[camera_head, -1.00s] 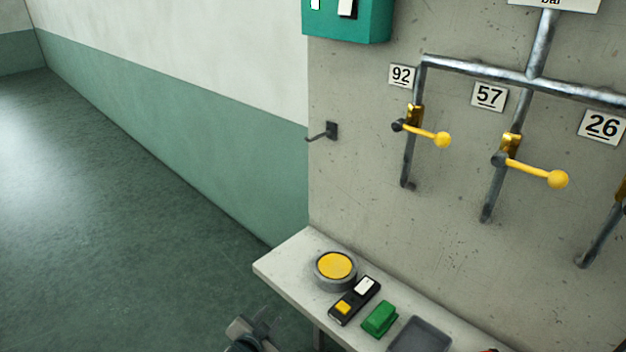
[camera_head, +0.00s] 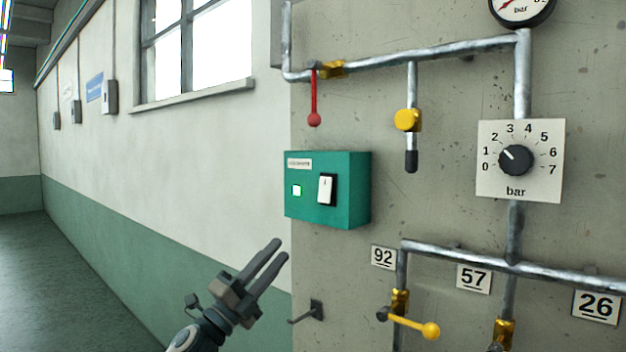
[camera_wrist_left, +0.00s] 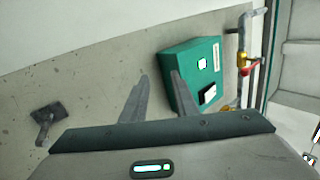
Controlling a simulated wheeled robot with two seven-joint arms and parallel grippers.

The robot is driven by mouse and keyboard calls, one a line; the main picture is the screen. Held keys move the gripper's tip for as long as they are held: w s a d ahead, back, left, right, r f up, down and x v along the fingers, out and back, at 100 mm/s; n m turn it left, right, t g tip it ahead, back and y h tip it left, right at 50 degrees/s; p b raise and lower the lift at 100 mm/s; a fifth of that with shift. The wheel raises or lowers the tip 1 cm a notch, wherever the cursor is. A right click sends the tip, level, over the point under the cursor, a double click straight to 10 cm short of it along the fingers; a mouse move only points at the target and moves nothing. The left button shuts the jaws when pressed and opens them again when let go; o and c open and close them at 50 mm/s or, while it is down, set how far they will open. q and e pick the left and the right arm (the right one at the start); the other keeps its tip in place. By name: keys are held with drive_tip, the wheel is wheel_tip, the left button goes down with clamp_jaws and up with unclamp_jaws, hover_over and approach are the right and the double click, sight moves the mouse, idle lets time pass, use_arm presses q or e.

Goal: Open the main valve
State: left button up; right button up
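A lever valve with a red handle (camera_head: 314,100) sits on the upper pipe at the left. Its handle hangs straight down, across the horizontal pipe, beside a brass body (camera_head: 332,69). The red handle also shows in the left wrist view (camera_wrist_left: 254,68), near the right side. No label on it is readable. My left gripper (camera_head: 279,250) is open and empty, below and left of the red handle, in front of the wall's left edge. Its two spread fingers also show in the left wrist view (camera_wrist_left: 159,77). My right gripper is not in view.
A green switch box (camera_head: 350,190) stands out from the wall between my left gripper and the red handle. A yellow valve (camera_head: 407,120), a dial plate (camera_head: 545,160), a gauge (camera_head: 522,8) and a yellow lever (camera_head: 415,326) are further right. A hook (camera_head: 315,310) sits below.

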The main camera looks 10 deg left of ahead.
use_arm(q)
wheel_tip(320, 180, up, 13)
drive_tip(key=s+d+m+g+h, duration=0.1)
drive_tip(key=s+m+g+h, duration=0.1)
drive_tip(key=m+g+h, duration=0.75)
drive_tip(key=m+g+y, duration=0.4)
drive_tip(key=m+y, duration=0.3)
drive_tip(key=m, duration=0.7)
approach(314, 113)
drive_tip(key=r+v, duration=0.2)
drive_tip(key=v, duration=0.5)
drive_tip(key=shift+w+a+f, duration=0.15)
drive_tip(key=shift+w+a, duration=0.05)
drive_tip(key=shift+w, duration=0.05)
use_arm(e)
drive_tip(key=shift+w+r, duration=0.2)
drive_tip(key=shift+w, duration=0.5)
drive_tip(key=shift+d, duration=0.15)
use_arm(q)
drive_tip(key=shift+d, duration=0.1)
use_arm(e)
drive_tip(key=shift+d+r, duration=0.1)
